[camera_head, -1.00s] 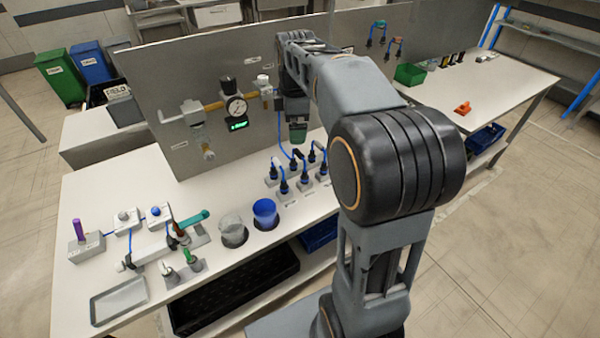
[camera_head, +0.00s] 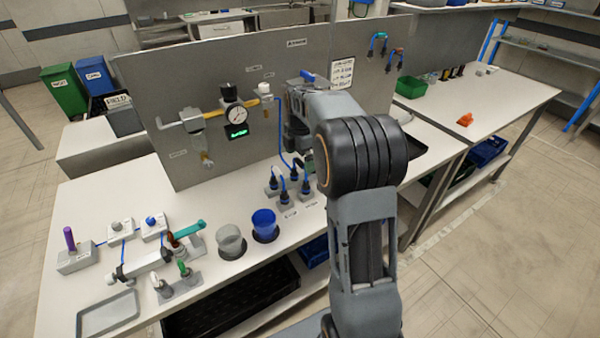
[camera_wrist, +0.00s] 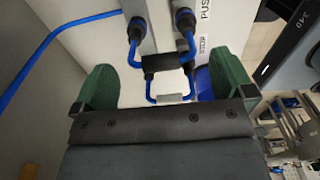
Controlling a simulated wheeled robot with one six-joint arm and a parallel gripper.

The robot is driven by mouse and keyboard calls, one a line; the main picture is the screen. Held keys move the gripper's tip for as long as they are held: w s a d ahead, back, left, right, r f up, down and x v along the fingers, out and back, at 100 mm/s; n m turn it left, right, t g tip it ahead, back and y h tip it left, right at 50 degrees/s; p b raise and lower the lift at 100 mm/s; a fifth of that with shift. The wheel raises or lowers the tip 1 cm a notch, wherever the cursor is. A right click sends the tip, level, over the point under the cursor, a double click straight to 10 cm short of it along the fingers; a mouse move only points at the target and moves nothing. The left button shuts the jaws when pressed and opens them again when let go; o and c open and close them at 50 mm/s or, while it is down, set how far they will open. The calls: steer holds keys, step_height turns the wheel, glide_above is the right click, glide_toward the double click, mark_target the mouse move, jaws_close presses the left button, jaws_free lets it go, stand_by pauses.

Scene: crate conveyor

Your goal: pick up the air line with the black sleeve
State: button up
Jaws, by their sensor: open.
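In the wrist view, the black sleeve (camera_wrist: 157,65) of an air line lies between the two green fingers of my gripper (camera_wrist: 165,72), with a gap on each side. Blue tube leads from it towards black plugs (camera_wrist: 136,30) in a pale block. A grey sleeve (camera_wrist: 171,98) on a blue loop lies close by, nearer the gripper's base. My gripper is open and holds nothing. In the head view, several plugs with blue lines (camera_head: 283,185) stand on the bench by the back panel. My arm hides the gripper's fingertips and part of that group there.
A blue hose (camera_wrist: 60,35) runs along the left side of the wrist view. A tray (camera_head: 107,312) lies front left.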

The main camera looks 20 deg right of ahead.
steer(key=shift+a+f, duration=0.1)
steer(key=shift+f, duration=2.5)
steer(key=shift+c, duration=0.2)
steer(key=c, duration=0.7)
steer(key=shift+r, duration=0.65)
steer(key=s+r, duration=0.4)
steer(key=s+r+b, duration=0.1)
steer(key=s+r, duration=0.3)
steer(key=s, duration=0.1)
steer(key=s+r, duration=0.3)
steer(key=s, duration=0.2)
steer(key=shift+d+r+b, duration=0.25)
steer(key=shift+r+b, duration=0.05)
steer(key=shift+r, duration=0.1)
steer(key=shift+s, duration=0.1)
